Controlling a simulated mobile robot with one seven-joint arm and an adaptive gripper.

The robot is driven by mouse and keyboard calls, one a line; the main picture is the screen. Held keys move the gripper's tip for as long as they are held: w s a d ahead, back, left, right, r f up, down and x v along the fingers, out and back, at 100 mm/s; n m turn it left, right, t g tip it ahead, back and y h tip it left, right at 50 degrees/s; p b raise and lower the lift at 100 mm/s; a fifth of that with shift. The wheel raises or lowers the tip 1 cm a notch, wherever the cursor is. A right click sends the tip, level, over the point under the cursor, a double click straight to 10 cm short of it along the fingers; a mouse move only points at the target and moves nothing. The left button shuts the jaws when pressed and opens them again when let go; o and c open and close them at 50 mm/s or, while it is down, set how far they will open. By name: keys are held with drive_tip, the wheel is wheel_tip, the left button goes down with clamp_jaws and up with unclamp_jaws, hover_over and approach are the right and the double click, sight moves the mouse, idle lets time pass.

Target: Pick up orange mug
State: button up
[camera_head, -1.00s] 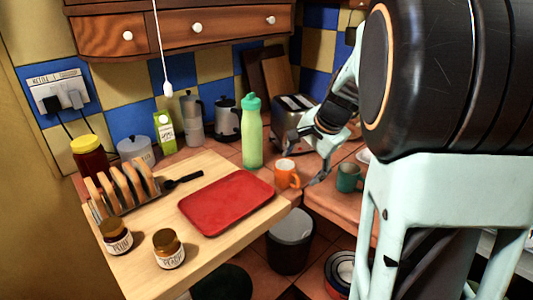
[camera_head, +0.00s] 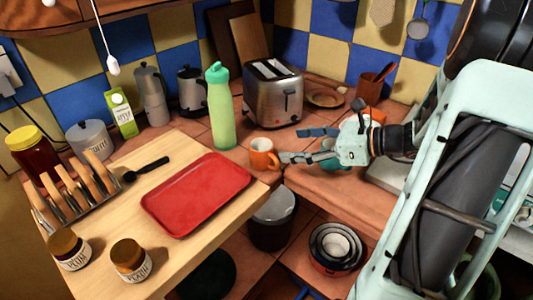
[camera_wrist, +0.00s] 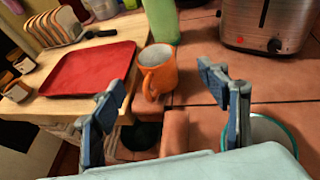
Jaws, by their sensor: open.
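The orange mug (camera_head: 264,154) stands upright on the tiled counter, just past the right corner of the wooden board, with its handle toward the front right. In the wrist view the orange mug (camera_wrist: 157,69) is ahead of the fingers, near the middle, with its handle facing me. My gripper (camera_head: 290,144) is open and empty, to the right of the mug, with its fingers pointing left at it. In the wrist view my gripper (camera_wrist: 160,95) has its two blue-grey fingers wide apart, the mug showing beyond the gap between them. I cannot tell whether a fingertip touches the mug.
A red tray (camera_head: 195,193) lies on the wooden board left of the mug. A green bottle (camera_head: 220,107) stands behind the mug, and a toaster (camera_head: 272,93) stands behind my gripper. A teal mug (camera_wrist: 270,132) is close under my right finger. A bin (camera_head: 272,219) is below the counter edge.

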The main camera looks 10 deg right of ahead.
sight(272, 148)
drive_tip(key=x, duration=0.4)
drive_tip(key=shift+a+f+b, duration=0.2)
drive_tip(key=shift+a+b, duration=0.1)
drive_tip(key=b+x, duration=0.1)
drive_tip(key=x, duration=0.3)
drive_tip(key=shift+s+a+f, duration=0.1)
drive_tip(key=shift+a+f, duration=0.05)
drive_tip(key=shift+a, duration=0.1)
drive_tip(key=shift+w+a+f, duration=0.15)
drive_tip(key=shift+w+a, duration=0.2)
drive_tip(key=shift+w, duration=0.05)
drive_tip(key=c, duration=1.4)
